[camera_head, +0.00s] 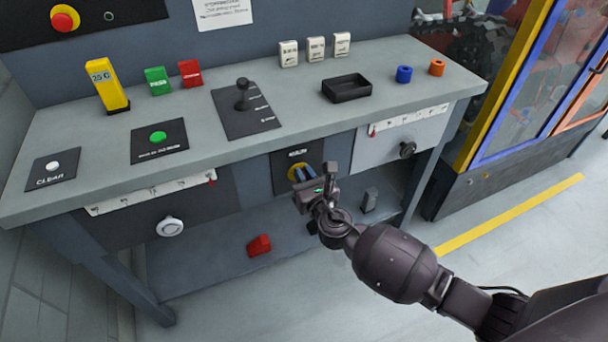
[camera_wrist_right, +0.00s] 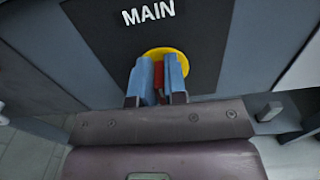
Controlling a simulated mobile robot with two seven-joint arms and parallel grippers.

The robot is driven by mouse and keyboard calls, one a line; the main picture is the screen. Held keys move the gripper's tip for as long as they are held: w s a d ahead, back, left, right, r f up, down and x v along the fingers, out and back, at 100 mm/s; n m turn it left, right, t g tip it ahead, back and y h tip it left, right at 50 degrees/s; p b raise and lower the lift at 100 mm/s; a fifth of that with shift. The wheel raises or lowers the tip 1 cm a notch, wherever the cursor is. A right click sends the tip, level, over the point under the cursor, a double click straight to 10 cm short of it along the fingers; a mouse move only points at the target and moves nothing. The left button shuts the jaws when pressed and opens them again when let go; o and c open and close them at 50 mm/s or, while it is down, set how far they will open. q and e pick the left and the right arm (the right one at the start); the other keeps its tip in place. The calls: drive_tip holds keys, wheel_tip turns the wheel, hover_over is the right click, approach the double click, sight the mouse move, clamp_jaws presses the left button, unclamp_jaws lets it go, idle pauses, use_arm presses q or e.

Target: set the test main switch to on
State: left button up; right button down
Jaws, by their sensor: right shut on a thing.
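The main switch is a yellow disc (camera_wrist_right: 164,53) with a red handle (camera_wrist_right: 159,76), on a black plate (camera_wrist_right: 203,25) marked MAIN in the right wrist view. In the head view, its yellow disc (camera_head: 292,173) shows on the bench front, partly hidden behind my right gripper (camera_head: 304,174). My right gripper's blue-padded fingers (camera_wrist_right: 160,80) are shut on the red handle, one finger on each side. The handle looks roughly upright in the wrist view; its on and off marks cannot be read. My left gripper is not in view.
Slider panels with a white knob (camera_head: 170,228) and a dark knob (camera_head: 407,149) flank the switch. On the bench top are a black lever (camera_head: 242,94), a black tray (camera_head: 347,88) and several coloured blocks. A red block (camera_head: 259,245) lies on the lower shelf.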

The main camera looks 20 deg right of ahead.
drive_tip(key=shift+f, duration=0.1)
use_arm(q)
drive_tip(key=b, duration=0.1)
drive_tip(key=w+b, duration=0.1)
drive_tip(key=b, duration=0.1)
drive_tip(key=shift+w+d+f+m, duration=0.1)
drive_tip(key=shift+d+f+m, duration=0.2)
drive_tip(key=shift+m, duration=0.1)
use_arm(e)
drive_tip(key=m, duration=0.5)
drive_tip(key=d+f+m, duration=0.1)
drive_tip(key=m, duration=0.5)
drive_tip(key=d+f+m, duration=0.1)
drive_tip(key=m, duration=0.5)
drive_tip(key=shift+d, duration=0.1)
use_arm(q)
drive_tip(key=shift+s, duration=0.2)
use_arm(e)
drive_tip(key=shift+m, duration=0.4)
drive_tip(key=c, duration=1.3)
unclamp_jaws()
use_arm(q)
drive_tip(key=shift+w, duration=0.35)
use_arm(e)
drive_tip(key=shift+o, duration=0.7)
